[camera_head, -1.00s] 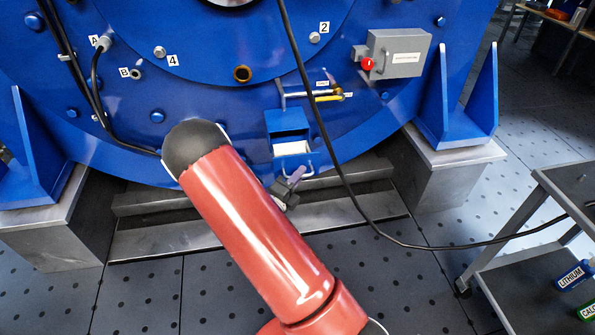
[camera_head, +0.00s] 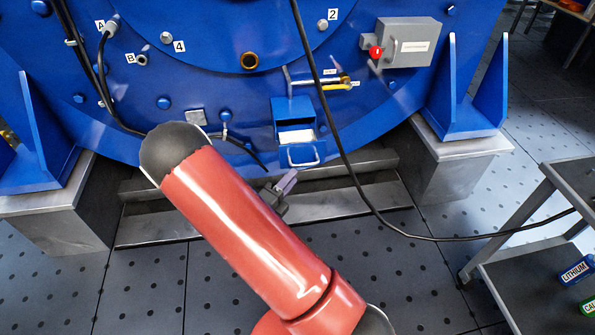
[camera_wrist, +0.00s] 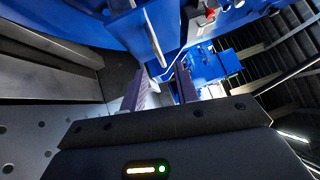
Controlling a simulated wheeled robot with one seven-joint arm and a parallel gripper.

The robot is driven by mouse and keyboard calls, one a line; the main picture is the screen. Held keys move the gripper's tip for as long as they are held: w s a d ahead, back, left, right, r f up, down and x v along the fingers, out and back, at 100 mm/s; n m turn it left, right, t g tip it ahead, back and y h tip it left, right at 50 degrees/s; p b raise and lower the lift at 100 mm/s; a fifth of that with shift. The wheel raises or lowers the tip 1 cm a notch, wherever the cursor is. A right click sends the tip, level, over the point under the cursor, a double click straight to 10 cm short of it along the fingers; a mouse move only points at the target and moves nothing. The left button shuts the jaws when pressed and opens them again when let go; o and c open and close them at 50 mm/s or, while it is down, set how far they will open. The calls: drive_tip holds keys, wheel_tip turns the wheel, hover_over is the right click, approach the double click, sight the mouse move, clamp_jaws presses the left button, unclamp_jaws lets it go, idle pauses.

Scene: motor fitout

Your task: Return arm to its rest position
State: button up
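My red arm reaches up and left across the head view. My gripper (camera_head: 287,183) shows there beyond the arm, small and partly hidden, just below the blue drawer box (camera_head: 293,110) on the machine's front. In the wrist view, my gripper (camera_wrist: 160,92) has its two dark purple fingers set apart. I see nothing held between them. The blue drawer box (camera_wrist: 165,30) and its pale handle lie ahead of the fingers. In the head view the drawer stands open, with something white inside, and the gripper is apart from its handle.
The large blue machine (camera_head: 215,85) fills the back, with a grey box (camera_head: 408,45) bearing a red knob. A black cable (camera_head: 345,160) hangs to the right of the gripper. A cart (camera_head: 520,270) with labelled bottles stands at the right. Perforated floor is clear at the lower left.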

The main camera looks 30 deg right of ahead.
drive_tip(key=shift+s+a, duration=0.2)
drive_tip(key=shift+a, duration=0.2)
